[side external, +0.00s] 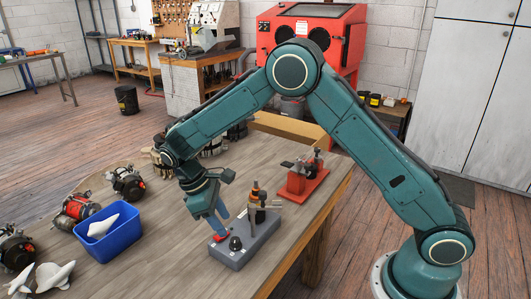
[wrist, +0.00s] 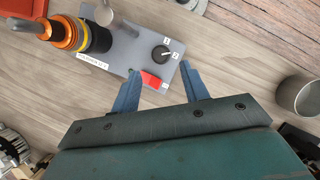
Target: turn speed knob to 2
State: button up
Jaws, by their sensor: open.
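The black speed knob (side external: 235,243) sits on a grey control box (side external: 250,249) on the table. In the wrist view the knob (wrist: 160,52) has a pale pointer line, which appears to point right, towards the label 2 (wrist: 175,55); the label 1 (wrist: 167,42) is above it. A red part (wrist: 152,80) lies on the box beside the knob, with a small white label by it. My gripper (wrist: 161,68) is open and empty, its blue fingers apart on either side of the box's knob end. In the side view my gripper (side external: 222,226) points down beside the knob. Contact cannot be told.
An orange and black stacked part (wrist: 80,36) stands on the box's other end. A red fixture (side external: 302,182) is behind it. A blue bin (side external: 122,241) and several alternator parts (side external: 80,208) are at left. A metal cup (wrist: 300,96) stands to the right in the wrist view.

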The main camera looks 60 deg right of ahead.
aim_at(235, 239)
jog(key=shift+x, duration=3.2)
grip_shut()
jog(key=shift+m, duration=0.3)
jog(key=shift+w+d+m+g+y, duration=0.1)
jog(key=shift+m+g+y, duration=0.35)
jog(key=shift+m, duration=0.85)
